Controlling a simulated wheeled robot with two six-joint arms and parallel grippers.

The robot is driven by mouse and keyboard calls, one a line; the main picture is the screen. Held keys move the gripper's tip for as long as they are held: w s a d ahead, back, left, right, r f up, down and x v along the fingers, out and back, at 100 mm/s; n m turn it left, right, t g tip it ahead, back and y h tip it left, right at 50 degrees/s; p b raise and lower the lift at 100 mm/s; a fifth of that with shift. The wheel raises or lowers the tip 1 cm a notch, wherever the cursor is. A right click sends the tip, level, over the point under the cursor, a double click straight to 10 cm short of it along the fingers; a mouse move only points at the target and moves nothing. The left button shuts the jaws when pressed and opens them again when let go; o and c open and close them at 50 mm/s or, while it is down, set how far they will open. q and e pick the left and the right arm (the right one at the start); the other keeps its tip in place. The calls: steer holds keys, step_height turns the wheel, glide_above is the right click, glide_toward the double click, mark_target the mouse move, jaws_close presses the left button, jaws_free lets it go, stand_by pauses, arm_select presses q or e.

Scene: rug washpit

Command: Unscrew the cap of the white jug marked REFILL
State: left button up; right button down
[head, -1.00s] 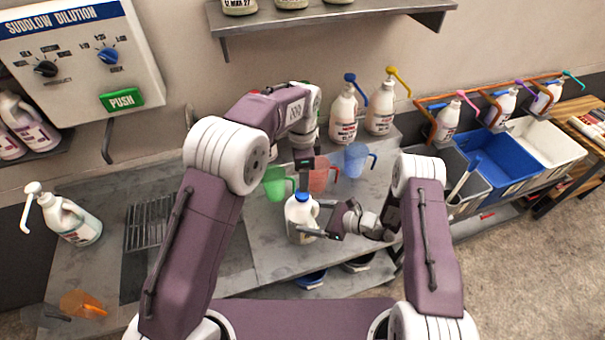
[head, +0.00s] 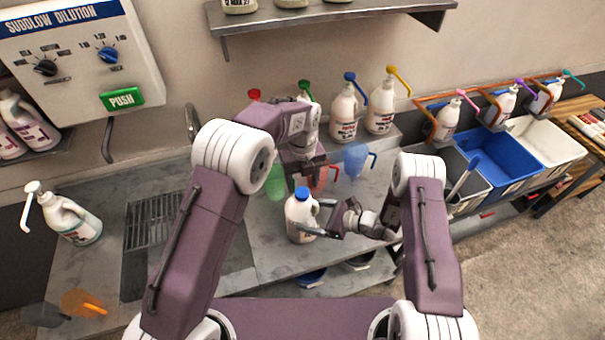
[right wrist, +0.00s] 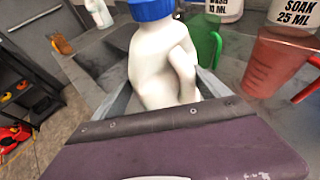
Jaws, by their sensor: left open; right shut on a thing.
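The white jug (head: 298,222) stands on the grey bench in the head view, with its blue cap (head: 302,193) on top. Its label is too small to read. The jug also fills the middle of the right wrist view (right wrist: 160,65), with the lower part of the cap (right wrist: 151,8) at the top edge. My right gripper (head: 312,232) is shut on the jug's body from the right. My left gripper (head: 304,181) is open just above and behind the cap, pointing down. I cannot tell whether its fingers touch the cap.
Green (head: 276,182), red (head: 318,179) and blue (head: 355,160) measuring jugs stand behind. Pump bottles (head: 343,115) line the back. A drain grate (head: 152,222) lies left, with an orange jug (head: 82,303) nearer. Coloured bins (head: 500,165) stand right.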

mark_target(302, 193)
arm_select(q)
steer(key=shift+f, duration=1.85)
